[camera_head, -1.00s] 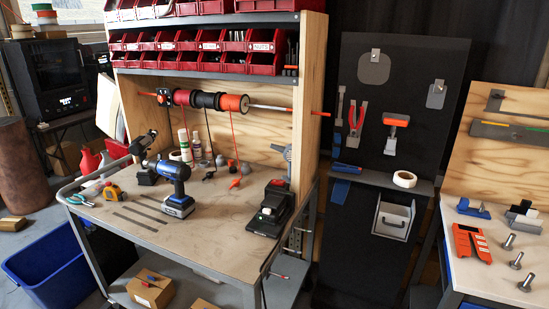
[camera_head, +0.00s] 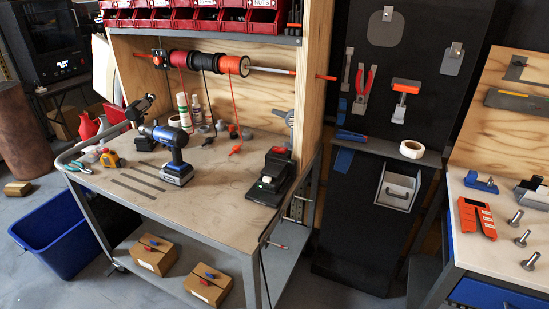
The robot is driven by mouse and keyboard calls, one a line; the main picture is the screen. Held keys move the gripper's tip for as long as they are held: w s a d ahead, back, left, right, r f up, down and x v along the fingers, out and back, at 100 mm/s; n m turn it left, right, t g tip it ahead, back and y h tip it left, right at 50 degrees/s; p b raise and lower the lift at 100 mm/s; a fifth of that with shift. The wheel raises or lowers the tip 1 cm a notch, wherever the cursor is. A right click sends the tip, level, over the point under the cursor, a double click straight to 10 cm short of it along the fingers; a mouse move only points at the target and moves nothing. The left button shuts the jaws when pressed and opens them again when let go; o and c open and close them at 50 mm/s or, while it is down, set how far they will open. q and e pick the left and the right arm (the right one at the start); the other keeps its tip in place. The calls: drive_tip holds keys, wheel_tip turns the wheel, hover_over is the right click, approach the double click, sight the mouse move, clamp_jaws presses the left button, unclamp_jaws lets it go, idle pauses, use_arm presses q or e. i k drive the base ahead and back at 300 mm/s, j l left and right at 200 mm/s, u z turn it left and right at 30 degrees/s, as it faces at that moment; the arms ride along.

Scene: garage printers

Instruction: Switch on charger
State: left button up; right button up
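A black boxy device (camera_head: 272,180), which looks like the charger, stands at the right end of the wooden workbench (camera_head: 215,200). It has a red part on its top and a small pale piece on its front. Its switch is too small to make out. A blue and black cordless drill (camera_head: 172,155) stands upright on its battery, left of the device. Neither of my grippers is in view.
Wire spools (camera_head: 205,63) hang on a rod above the bench. Pliers (camera_head: 78,167), a tape measure (camera_head: 109,159) and flat strips lie on the left. A blue bin (camera_head: 65,235) stands on the floor. The bench's front middle is clear.

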sight(279, 150)
drive_tip(key=i+l+u, duration=0.15)
drive_tip(key=i, duration=0.25)
drive_tip(key=i+l+u, duration=0.1)
drive_tip(key=i+l, duration=0.25)
drive_tip(key=i, duration=0.05)
